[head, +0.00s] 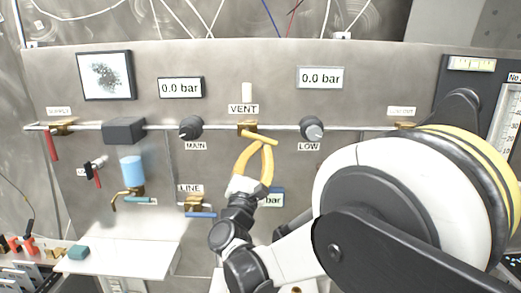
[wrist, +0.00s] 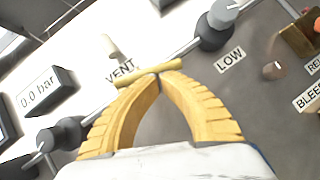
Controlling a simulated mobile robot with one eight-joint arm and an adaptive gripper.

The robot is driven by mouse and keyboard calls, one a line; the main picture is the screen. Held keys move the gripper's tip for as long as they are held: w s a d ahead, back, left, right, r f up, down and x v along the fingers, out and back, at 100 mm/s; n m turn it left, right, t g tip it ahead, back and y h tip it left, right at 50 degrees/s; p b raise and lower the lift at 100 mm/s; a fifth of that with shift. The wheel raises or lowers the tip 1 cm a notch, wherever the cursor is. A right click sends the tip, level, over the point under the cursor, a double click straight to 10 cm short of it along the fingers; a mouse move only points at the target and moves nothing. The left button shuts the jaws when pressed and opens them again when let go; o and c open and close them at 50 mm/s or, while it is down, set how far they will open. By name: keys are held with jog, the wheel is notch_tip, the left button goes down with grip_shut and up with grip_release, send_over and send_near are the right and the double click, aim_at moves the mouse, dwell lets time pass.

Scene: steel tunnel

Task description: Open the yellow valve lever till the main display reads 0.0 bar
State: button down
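The yellow valve lever (head: 262,138) is at the VENT label on the wall pipe. It lies nearly along the pipe, its right end a little lower. In the wrist view the lever (wrist: 150,75) crosses just beyond my fingertips. My gripper (head: 263,146) has yellow fingers whose tips come together right below the lever, at or very near it. In the wrist view my gripper (wrist: 160,78) looks shut with nothing between the tips. The main display (head: 181,88), above the MAIN label, reads 0.0 bar; it also shows in the wrist view (wrist: 44,91).
Another display (head: 320,77) at upper right reads 0.0 bar. A lower display (head: 273,198) is partly hidden behind my gripper. Dark round regulators (head: 191,127) (head: 311,128) flank the lever on the pipe. A blue-handled LINE valve (head: 198,206) sits below left. A white shelf (head: 125,258) juts out at lower left.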

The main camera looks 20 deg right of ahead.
jog(key=shift+s+d+r, duration=0.1)
jog(key=shift+d+r, duration=0.2)
jog(key=shift+r, duration=0.05)
dwell(1.1)
jog(key=shift+f, duration=0.1)
